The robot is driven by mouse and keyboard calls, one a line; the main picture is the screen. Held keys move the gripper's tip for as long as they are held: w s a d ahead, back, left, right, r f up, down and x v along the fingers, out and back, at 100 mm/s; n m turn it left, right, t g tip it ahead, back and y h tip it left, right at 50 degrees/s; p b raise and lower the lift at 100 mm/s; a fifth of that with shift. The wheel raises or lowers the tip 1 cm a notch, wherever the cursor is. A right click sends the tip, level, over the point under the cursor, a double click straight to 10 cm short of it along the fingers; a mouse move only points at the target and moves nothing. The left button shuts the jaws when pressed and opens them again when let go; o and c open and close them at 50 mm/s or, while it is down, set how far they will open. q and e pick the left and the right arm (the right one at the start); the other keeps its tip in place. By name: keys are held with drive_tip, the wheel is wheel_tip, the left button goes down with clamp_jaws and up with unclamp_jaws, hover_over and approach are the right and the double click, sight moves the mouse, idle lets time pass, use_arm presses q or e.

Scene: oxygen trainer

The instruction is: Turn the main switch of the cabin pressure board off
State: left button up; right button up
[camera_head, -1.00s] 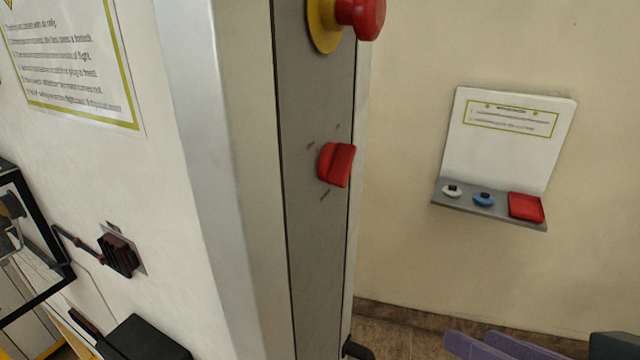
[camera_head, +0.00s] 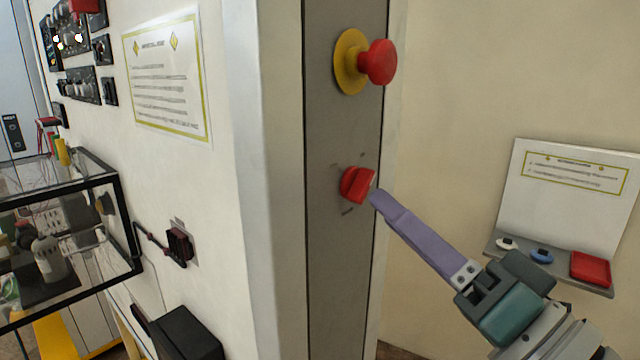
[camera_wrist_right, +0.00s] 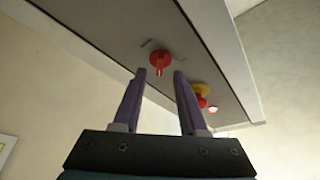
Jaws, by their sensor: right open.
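A red rotary switch knob (camera_head: 356,184) sits on a grey vertical panel (camera_head: 340,260), below a red mushroom button (camera_head: 378,62) on a yellow disc. My right gripper (camera_head: 382,200) comes in from the lower right, with its purple fingertips just right of the knob. In the right wrist view the fingers (camera_wrist_right: 160,76) are apart and empty, and the red knob (camera_wrist_right: 160,58) shows beyond and between their tips. The mushroom button (camera_wrist_right: 202,101) is beyond the right finger there. Whether a finger touches the knob cannot be told. My left gripper is not in view.
A white holder with a grey shelf (camera_head: 550,266) and a red tray (camera_head: 590,268) is on the right wall. On the left wall are a notice (camera_head: 168,78), a dark switch (camera_head: 180,245) and a black-framed glass case (camera_head: 125,215).

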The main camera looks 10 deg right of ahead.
sight(366, 191)
drive_tip(key=shift+p+x, duration=0.3)
drive_tip(key=shift+x, duration=1.4)
drive_tip(key=shift+c, duration=0.2)
clamp_jaws()
